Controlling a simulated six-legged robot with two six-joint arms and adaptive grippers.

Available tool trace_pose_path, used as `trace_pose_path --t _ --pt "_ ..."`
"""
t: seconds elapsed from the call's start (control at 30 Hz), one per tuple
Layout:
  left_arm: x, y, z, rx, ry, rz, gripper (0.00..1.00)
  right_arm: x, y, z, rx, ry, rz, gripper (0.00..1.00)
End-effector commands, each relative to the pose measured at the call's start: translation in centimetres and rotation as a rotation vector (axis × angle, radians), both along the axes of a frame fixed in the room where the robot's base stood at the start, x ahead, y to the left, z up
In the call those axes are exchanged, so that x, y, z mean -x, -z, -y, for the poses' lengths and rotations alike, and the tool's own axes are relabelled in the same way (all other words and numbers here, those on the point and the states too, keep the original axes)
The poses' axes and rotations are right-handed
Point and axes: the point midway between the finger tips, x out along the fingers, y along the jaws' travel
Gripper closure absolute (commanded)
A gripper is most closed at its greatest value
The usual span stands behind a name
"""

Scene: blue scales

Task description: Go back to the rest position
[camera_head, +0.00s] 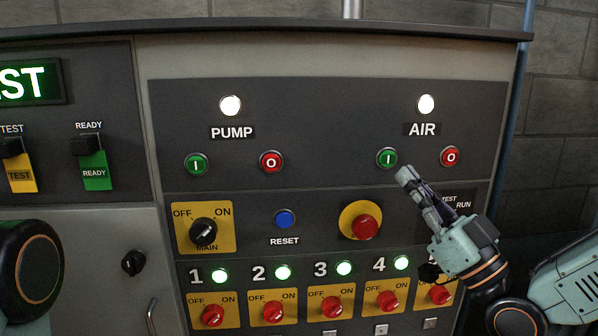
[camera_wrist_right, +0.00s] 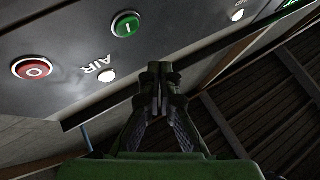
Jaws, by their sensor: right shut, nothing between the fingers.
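My right gripper (camera_head: 406,177) is shut and empty in the head view, just below the green AIR "I" button (camera_head: 387,158) and left of the red AIR "O" button (camera_head: 451,156). In the right wrist view the gripper (camera_wrist_right: 160,72) has its fingers together, with the green button (camera_wrist_right: 126,25) above and to the left of the tips and the red button (camera_wrist_right: 32,67) farther left. I cannot tell whether the fingertips touch the panel. My left gripper is not in view; only a dark rounded part of my left arm shows at the left edge.
The control panel (camera_head: 330,184) fills the view. The PUMP lamp (camera_head: 230,105) and AIR lamp (camera_head: 426,104) are lit white. A red emergency button (camera_head: 365,228), a black MAIN knob (camera_head: 203,232) and several red switches lie below. A blue pipe (camera_head: 518,95) runs along the right side.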

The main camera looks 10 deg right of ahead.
Motion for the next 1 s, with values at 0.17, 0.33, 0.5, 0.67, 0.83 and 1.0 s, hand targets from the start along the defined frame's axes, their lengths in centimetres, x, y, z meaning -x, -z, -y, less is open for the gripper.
trace_pose_path --t 0.17,0.33,0.5,0.67,0.83,1.0 --pt "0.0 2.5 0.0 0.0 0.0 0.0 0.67 -1.4 7.8 -1.6 0.042 -0.002 -0.199 1.0" --pt "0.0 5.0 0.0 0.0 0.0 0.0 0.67 -2.0 17.9 -3.1 0.094 0.006 -0.465 1.0" --pt "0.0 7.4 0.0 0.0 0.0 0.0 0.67 -0.8 28.0 -4.2 0.146 0.017 -0.731 1.0" --pt "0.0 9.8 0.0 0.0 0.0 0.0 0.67 2.0 37.8 -4.9 0.198 0.036 -0.993 1.0" --pt "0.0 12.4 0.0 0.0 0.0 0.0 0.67 6.9 47.8 -5.1 0.257 0.069 -1.277 1.0" --pt "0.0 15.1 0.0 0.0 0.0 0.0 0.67 13.5 56.8 -4.7 0.321 0.117 -1.565 1.0"
